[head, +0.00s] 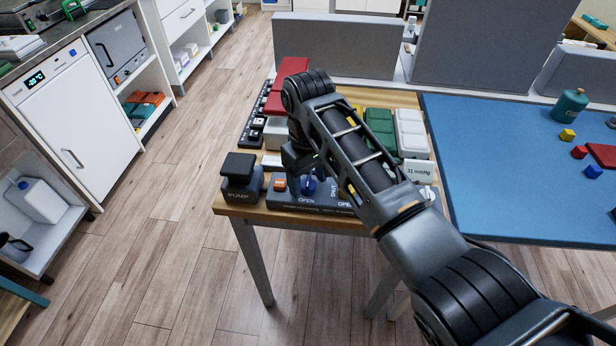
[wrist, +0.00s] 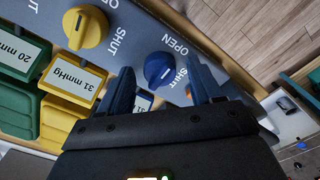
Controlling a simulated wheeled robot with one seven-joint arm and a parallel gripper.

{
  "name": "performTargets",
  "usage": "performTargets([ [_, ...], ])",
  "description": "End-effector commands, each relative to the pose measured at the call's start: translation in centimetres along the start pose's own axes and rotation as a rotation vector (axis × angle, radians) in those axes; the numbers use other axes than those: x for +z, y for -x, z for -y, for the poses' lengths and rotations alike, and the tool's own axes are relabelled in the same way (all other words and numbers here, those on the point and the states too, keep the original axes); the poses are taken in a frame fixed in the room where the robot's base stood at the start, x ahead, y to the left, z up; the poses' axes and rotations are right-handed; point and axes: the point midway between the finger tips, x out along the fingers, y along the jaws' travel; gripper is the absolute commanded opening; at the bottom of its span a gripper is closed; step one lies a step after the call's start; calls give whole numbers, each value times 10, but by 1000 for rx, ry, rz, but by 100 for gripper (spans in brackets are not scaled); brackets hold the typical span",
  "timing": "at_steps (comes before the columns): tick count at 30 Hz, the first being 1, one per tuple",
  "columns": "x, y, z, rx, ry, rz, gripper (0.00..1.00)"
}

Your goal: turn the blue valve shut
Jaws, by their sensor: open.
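The blue valve (wrist: 158,68) is a round knob on a grey panel, with the words OPEN and SHUT printed beside it in the wrist view. I cannot tell for sure which word its ridge points to. It also shows in the head view (head: 309,187), partly covered by my arm. My gripper (wrist: 163,86) is open, its two dark blue fingers apart, one toward each side of the blue valve in the picture. Nothing is held between them. I cannot tell whether either finger touches the knob.
A yellow valve (wrist: 85,26) sits beside the blue one, with a yellow block and a 31 mmHg label below it. A black-topped pump (head: 238,172) and an orange button (head: 279,184) stand left of the blue valve. A blue table (head: 480,190) adjoins on the right.

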Motion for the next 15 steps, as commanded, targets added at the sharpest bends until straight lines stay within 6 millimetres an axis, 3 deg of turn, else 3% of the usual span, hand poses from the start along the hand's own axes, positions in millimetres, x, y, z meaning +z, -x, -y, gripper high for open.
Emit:
performTargets([
  [8, 0, -2, 0, 0, 0, 0, 65],
  [15, 0, -2, 0, 0, 0, -1, 44],
])
